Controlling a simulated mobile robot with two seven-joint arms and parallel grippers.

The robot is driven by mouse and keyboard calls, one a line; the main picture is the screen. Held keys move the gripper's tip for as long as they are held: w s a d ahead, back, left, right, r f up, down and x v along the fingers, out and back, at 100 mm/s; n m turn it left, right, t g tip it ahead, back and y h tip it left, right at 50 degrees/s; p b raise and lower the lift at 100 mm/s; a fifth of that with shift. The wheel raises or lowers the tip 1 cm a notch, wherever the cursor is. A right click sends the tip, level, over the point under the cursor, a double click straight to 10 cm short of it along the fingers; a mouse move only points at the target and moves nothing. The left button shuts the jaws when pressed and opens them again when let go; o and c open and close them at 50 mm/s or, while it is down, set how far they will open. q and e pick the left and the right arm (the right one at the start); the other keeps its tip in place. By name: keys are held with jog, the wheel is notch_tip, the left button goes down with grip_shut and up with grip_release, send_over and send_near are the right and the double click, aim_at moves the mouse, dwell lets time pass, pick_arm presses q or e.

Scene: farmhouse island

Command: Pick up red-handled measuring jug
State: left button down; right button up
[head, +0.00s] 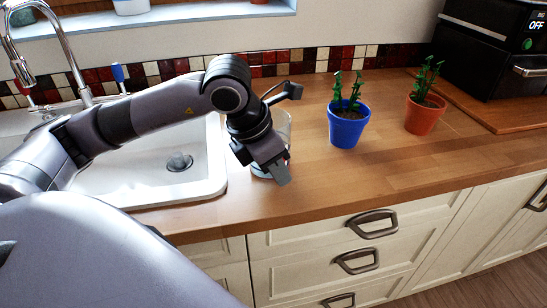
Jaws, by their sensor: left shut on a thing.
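A clear glass measuring jug (284,124) stands on the wooden worktop, just right of the sink. My left gripper (276,172) is shut on it and hides most of its near side. Its upper right edge shows behind the gripper, and a little of its base shows below. The jug looks upright; I cannot tell whether it is lifted off the worktop. Its handle is hidden behind the gripper. My right gripper is out of view.
A white sink (210,185) with a chrome tap (72,62) lies at left. A blue pot (347,130) and a terracotta pot (423,116) with plants stand right of the jug. A black oven (490,45) is at the back right. The front worktop is clear.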

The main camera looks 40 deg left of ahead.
pick_arm(q)
jog(key=shift+r, duration=0.15)
notch_tip(320, 180, up, 20)
jog(key=p, duration=0.1)
dwell(0.3)
dwell(0.5)
